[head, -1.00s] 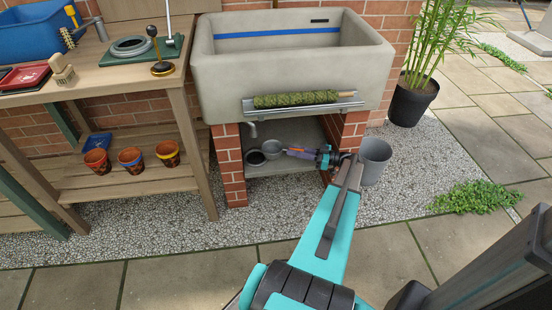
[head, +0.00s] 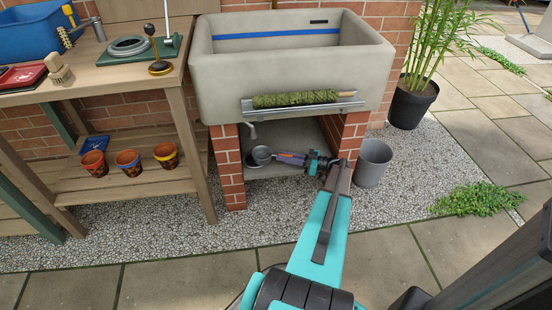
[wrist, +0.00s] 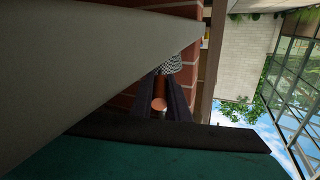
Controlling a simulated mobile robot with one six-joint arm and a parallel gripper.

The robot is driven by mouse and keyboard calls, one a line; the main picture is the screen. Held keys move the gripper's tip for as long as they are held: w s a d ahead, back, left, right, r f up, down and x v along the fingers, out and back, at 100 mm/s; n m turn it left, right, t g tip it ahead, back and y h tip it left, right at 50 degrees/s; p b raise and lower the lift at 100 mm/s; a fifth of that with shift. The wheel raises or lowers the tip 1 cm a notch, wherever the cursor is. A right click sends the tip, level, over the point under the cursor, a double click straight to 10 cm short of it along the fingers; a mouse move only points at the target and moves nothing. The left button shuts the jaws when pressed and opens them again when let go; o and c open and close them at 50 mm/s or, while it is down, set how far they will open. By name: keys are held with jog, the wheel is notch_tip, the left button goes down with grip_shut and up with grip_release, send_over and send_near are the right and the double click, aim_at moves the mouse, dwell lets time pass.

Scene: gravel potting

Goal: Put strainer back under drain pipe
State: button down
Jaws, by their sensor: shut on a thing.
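The strainer (head: 262,154) is a small grey bowl in the alcove under the stone sink. My gripper (head: 288,157) reaches in from the right and is shut on the strainer's handle. In the wrist view, the meshed strainer (wrist: 173,62) lies beyond the dark fingers (wrist: 162,108), with a copper-coloured handle between them. The grey drain pipe (head: 252,131) comes down above and slightly left of the bowl. A dark round dish (head: 254,164) on the alcove floor is partly hidden by the strainer. I cannot tell whether the two touch.
Brick piers (head: 229,172) stand on both sides of the alcove, the right one close to my arm. The sink (head: 290,75) overhangs it, with a rail holding a green roll in front. A grey bucket (head: 373,164) stands right of my arm. A potting bench is at left.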

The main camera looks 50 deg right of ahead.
aim_at(262, 155)
jog(key=b+x, duration=0.1)
jog(key=x, duration=0.2)
jog(key=shift+w+a, duration=0.15)
jog(key=shift+w, duration=0.05)
jog(key=shift+w+f, duration=0.15)
jog(key=shift+f, duration=0.2)
jog(key=shift+f+b, duration=0.25)
jog(key=shift+b, duration=0.15)
jog(key=shift+f, duration=0.1)
jog(key=c, duration=1.7)
grip_release()
